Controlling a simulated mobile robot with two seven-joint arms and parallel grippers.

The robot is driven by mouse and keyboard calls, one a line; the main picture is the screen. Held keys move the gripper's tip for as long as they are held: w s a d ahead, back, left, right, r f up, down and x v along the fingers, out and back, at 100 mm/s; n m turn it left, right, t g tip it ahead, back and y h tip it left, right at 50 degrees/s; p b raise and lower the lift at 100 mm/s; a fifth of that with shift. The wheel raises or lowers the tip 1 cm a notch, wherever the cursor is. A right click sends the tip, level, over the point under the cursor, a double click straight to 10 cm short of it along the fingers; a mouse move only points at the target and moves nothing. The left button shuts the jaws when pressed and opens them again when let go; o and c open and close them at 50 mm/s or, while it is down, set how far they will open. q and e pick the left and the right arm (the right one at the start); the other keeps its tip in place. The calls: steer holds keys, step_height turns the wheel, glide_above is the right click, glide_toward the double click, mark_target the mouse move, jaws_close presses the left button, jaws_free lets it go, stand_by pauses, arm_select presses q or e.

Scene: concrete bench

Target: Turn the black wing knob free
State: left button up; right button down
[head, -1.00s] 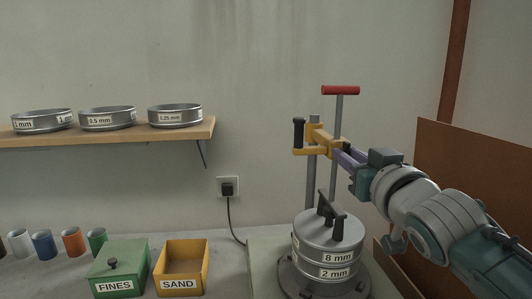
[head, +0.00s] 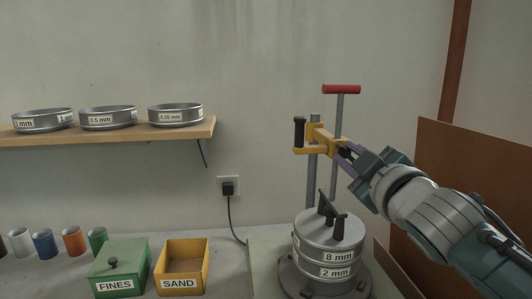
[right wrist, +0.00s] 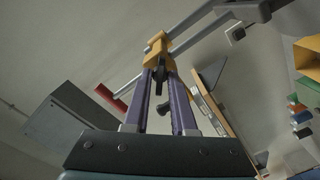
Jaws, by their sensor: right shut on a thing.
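The black wing knob (head: 346,150) sits at the right end of the yellow clamp (head: 318,140) on the stand. My right gripper (head: 345,159) comes in from the right with its purple fingers shut on the knob, which they partly hide. In the right wrist view, the knob (right wrist: 159,84) shows dark between the two purple fingertips (right wrist: 159,76), just in front of the yellow clamp (right wrist: 158,48). My left gripper is not in view.
A black handle (head: 299,132) stands on the clamp's left end. A red-topped bar (head: 341,89) rises behind. Stacked sieves (head: 328,250) stand below. A green FINES box (head: 119,267), a yellow SAND box (head: 181,284) and several cups are left. A shelf (head: 175,133) holds three sieves.

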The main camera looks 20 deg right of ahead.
steer(key=n, duration=0.4)
steer(key=shift+n, duration=0.3)
steer(key=shift+f+n, duration=0.1)
steer(key=shift+n, duration=1.8)
steer(key=c, duration=0.7)
jaws_free()
steer(key=shift+c, duration=0.2)
steer(key=b+v, duration=0.1)
steer(key=v, duration=0.9)
